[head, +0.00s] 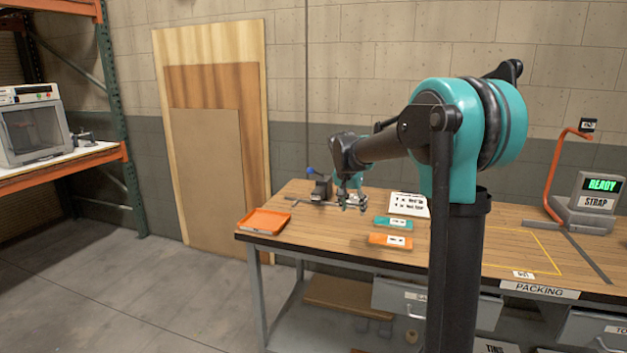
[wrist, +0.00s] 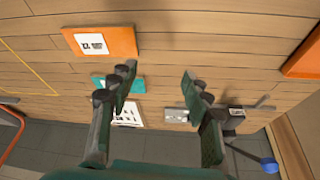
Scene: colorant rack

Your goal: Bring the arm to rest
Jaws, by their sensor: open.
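My gripper (head: 351,202) hangs over the left part of the wooden packing bench (head: 330,232), at the end of my outstretched teal and black arm. In the wrist view its two fingers (wrist: 158,79) stand apart with nothing between them but bare wood. A teal box (head: 393,223) and an orange box (head: 391,240), both with white labels, lie on the bench to the right of my gripper. The wrist view also shows the orange box (wrist: 100,42) and the teal box (wrist: 103,82), the latter partly behind a finger.
An orange tray (head: 264,221) sits at the bench's left corner. A white printed sign (head: 409,204) and a small device with a blue knob (head: 320,187) stand near the back edge. A display reading READY (head: 601,186) is at the right. A shelf unit (head: 60,170) stands far left.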

